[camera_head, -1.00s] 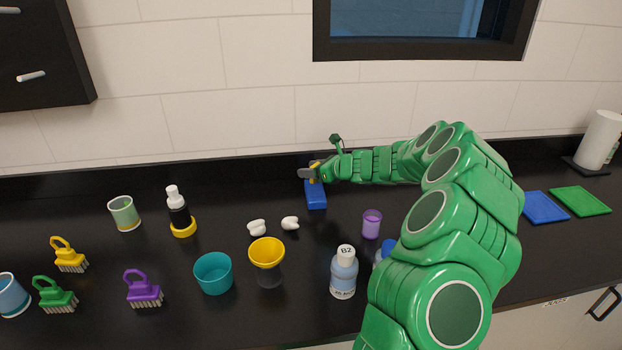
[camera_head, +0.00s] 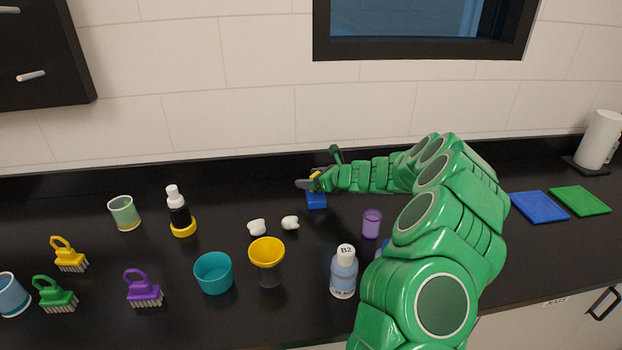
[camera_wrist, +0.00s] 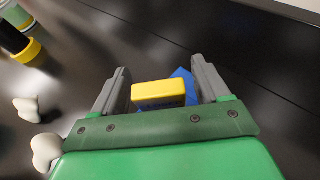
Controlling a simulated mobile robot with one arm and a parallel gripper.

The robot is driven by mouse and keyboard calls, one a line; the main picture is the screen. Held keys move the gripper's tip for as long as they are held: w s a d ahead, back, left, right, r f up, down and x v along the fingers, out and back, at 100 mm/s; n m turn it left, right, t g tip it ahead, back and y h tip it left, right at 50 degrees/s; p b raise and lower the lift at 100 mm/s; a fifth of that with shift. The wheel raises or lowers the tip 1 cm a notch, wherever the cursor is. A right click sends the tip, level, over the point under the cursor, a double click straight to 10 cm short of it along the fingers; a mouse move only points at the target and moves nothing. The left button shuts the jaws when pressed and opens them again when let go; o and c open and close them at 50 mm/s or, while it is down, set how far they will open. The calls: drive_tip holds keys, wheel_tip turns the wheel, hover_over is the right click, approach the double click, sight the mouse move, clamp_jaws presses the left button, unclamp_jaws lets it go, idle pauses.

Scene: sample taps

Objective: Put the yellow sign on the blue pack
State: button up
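The yellow sign (camera_wrist: 158,92) shows as a small yellow block between my fingers in the wrist view. In the head view only a bit of it (camera_head: 315,176) shows at my fingertips. The blue pack (camera_head: 316,201) lies on the counter near the back wall, and part of it (camera_wrist: 182,75) shows behind the sign. My gripper (camera_wrist: 160,78) is directly over the pack, with its grey fingers spread on either side of the sign. A gap shows between the sign and the right finger. Whether the sign touches the pack is hard to tell.
Two white lumps (camera_head: 290,223) lie in front of the pack to the left. A purple cup (camera_head: 371,223), a yellow funnel (camera_head: 266,254) and a B2 bottle (camera_head: 343,272) stand nearer the front. A black bottle with a yellow base (camera_head: 180,212) stands left. Blue and green mats (camera_head: 540,207) lie right.

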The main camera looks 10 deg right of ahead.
drive_tip(key=shift+r, duration=0.15)
drive_tip(key=v, duration=1.2)
